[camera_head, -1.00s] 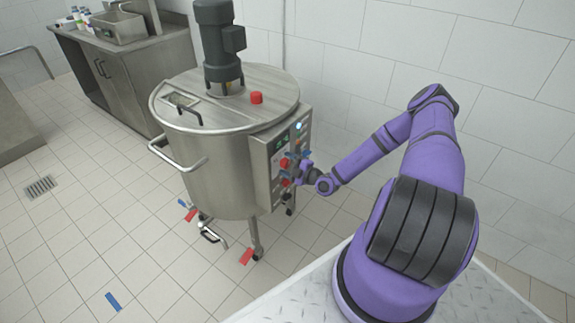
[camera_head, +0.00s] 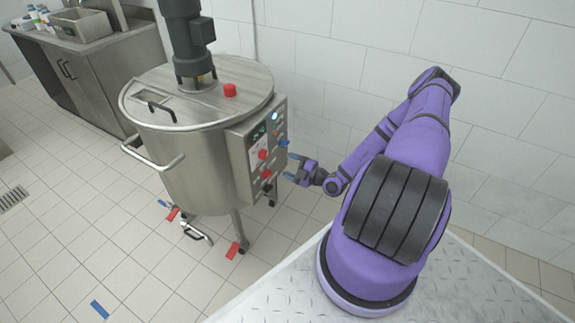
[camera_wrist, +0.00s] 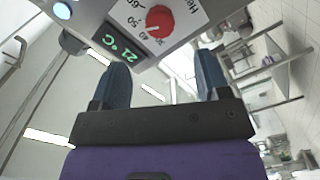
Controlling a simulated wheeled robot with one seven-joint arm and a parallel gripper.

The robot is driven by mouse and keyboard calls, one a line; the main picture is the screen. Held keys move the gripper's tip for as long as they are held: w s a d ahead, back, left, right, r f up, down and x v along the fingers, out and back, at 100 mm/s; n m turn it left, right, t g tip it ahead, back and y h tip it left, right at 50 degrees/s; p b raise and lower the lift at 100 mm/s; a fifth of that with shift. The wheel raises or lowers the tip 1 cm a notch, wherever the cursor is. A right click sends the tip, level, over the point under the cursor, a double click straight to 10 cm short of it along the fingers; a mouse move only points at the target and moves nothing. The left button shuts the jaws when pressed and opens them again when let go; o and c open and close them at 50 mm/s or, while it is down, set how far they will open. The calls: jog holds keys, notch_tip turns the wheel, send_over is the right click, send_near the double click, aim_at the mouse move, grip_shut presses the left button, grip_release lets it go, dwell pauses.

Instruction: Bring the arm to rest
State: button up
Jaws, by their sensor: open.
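My purple arm ends in my gripper (camera_head: 289,168), which is beside the front of the control panel (camera_head: 262,145) on the steel mixing tank (camera_head: 190,110). In the wrist view, my gripper (camera_wrist: 163,80) has its two blue fingers wide apart with nothing between them. Past the fingertips, the wrist view shows a red dial (camera_wrist: 159,22) with temperature marks and a green display (camera_wrist: 122,46) reading 21 °C. In the head view the fingers are apart from the panel by a small gap.
A steel counter with a sink (camera_head: 84,28) stands at the back left. A white tiled wall (camera_head: 400,50) runs behind the arm.

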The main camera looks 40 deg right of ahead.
dwell(0.4)
jog(key=s+a+r+n+g+y, duration=0.1)
jog(key=a+r+n+g, duration=0.4)
jog(key=r+n, duration=0.6)
jog(key=s+a+r+n+g+y, duration=0.15)
jog(key=a+r+n+g, duration=0.35)
jog(key=r+n, duration=0.6)
jog(key=a+r+n+g+y, duration=0.2)
jog(key=a+r+n+g, duration=0.3)
jog(key=r+n, duration=0.6)
jog(key=s+a+r+n+t+h, duration=0.3)
jog(key=s+r+n+h, duration=0.7)
jog(key=s+r+n, duration=1.2)
jog(key=shift+a+r+n+h, duration=0.15)
jog(key=shift+a+n+h, duration=0.2)
jog(key=shift+a+n, duration=0.2)
